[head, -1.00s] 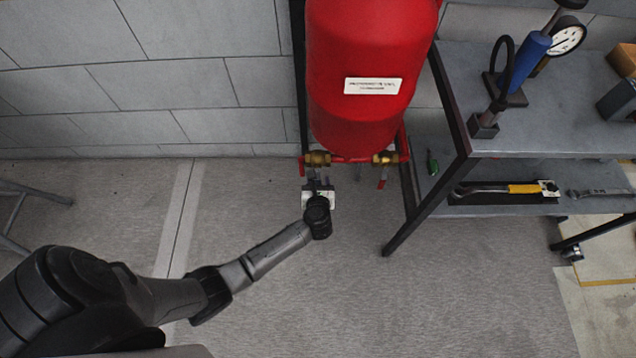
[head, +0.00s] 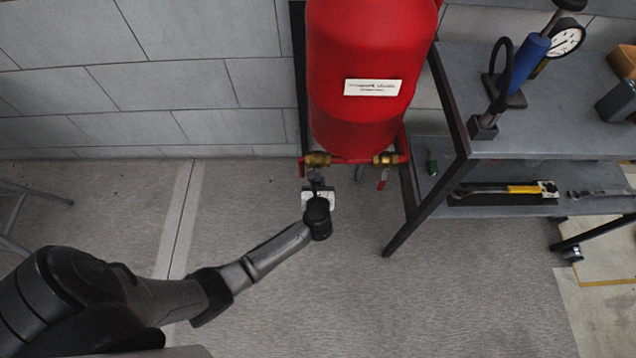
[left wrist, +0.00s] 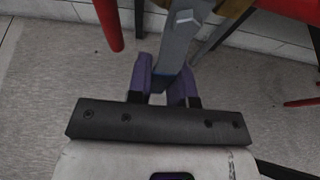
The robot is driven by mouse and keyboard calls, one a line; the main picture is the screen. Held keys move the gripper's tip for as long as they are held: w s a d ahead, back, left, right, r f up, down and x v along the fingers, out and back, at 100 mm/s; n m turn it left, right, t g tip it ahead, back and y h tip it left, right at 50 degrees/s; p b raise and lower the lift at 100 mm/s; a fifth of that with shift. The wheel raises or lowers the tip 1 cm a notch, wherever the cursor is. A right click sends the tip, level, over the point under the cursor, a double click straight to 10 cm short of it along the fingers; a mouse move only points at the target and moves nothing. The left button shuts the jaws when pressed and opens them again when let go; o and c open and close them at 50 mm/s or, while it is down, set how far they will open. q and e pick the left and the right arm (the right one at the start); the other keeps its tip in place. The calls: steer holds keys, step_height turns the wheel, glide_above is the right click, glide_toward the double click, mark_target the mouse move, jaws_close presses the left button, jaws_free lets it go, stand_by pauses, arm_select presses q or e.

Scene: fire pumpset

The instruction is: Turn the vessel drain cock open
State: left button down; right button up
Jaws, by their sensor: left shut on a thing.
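The red vessel (head: 365,75) stands upright by the wall, with a red pipe and two brass cock bodies under it, a left one (head: 318,159) and a right one (head: 386,158). My left gripper (head: 316,181) is just below the left brass body. In the left wrist view, the purple fingers of this gripper (left wrist: 168,84) are shut on a grey metal lever (left wrist: 180,38), which runs up towards a brass part (left wrist: 232,6). The fingers hide the lever's lower end. My right gripper is not in view.
A red handle (head: 382,179) hangs under the right brass body. A dark-framed grey bench (head: 560,105) stands to the right, with a gauge and blue-handled pump on top and tools on its lower shelf. The floor below the vessel is clear.

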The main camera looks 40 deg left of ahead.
arm_select(q)
steer(key=shift+s+a+r+m+g+y+p, duration=0.3)
steer(key=shift+s+m+g+p, duration=0.15)
steer(key=shift+p, duration=0.6)
steer(key=shift+s+a+r+m+g+y+p, duration=0.15)
steer(key=shift+s+a+m+g+y+p, duration=0.25)
steer(key=shift+m+p, duration=0.5)
steer(key=shift+s+a+r+m+g+y+p, duration=0.15)
steer(key=shift+s+a+m+y+p, duration=0.35)
steer(key=shift+m+p, duration=0.4)
steer(key=shift+w+a, duration=0.1)
steer(key=shift+a, duration=0.05)
steer(key=c, duration=1)
jaws_free()
